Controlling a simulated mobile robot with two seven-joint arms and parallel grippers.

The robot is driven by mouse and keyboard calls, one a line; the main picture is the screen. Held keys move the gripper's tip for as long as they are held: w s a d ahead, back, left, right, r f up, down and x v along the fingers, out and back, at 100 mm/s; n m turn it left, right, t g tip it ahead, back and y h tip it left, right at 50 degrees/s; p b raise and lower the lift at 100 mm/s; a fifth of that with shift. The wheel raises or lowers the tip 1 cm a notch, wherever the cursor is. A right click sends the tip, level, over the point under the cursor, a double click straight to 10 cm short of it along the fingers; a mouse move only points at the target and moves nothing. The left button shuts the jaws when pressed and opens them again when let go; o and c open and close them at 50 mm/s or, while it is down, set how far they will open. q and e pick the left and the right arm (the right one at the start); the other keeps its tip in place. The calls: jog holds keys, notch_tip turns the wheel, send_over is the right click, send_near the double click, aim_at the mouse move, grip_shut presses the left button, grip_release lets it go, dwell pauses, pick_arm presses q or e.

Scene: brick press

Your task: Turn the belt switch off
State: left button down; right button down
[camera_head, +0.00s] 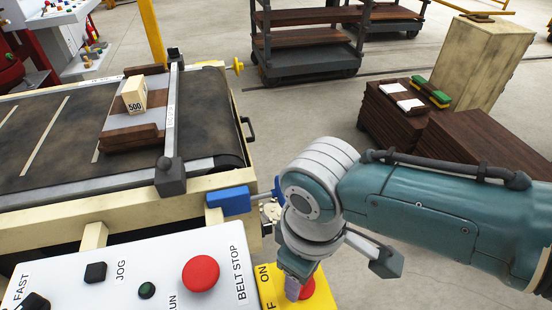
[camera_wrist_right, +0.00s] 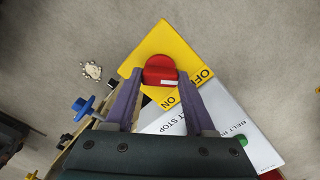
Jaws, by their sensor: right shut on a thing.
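The belt switch is a red rotary knob (camera_head: 307,287) on a yellow plate (camera_head: 270,296) at the bottom of the head view, partly hidden by my gripper. In the wrist view the red knob (camera_wrist_right: 160,70) sits between the fingers, with ON and OFF printed on the yellow plate (camera_wrist_right: 151,41). A small pale mark on the knob lies on the side toward ON. My right gripper (camera_head: 295,288) points down onto the switch and is shut on the knob; its two purple-grey fingers (camera_wrist_right: 158,82) flank it. My left gripper is not in view.
Left of the switch is a white panel (camera_head: 125,265) with a red BELT STOP button (camera_head: 201,273). Behind it runs a dark belt (camera_head: 50,140), carrying a plate with a block marked 500 (camera_head: 135,94). A blue part (camera_head: 235,200) sits close to my wrist. Brown stacks (camera_head: 480,150) stand right.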

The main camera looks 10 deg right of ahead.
jog(key=shift+n, duration=0.5)
jog(key=shift+c, duration=1.2)
grip_release()
notch_tip(320, 180, up, 9)
jog(key=shift+f+p, duration=0.1)
jog(key=shift+p, duration=1.15)
jog(key=shift+r, duration=0.6)
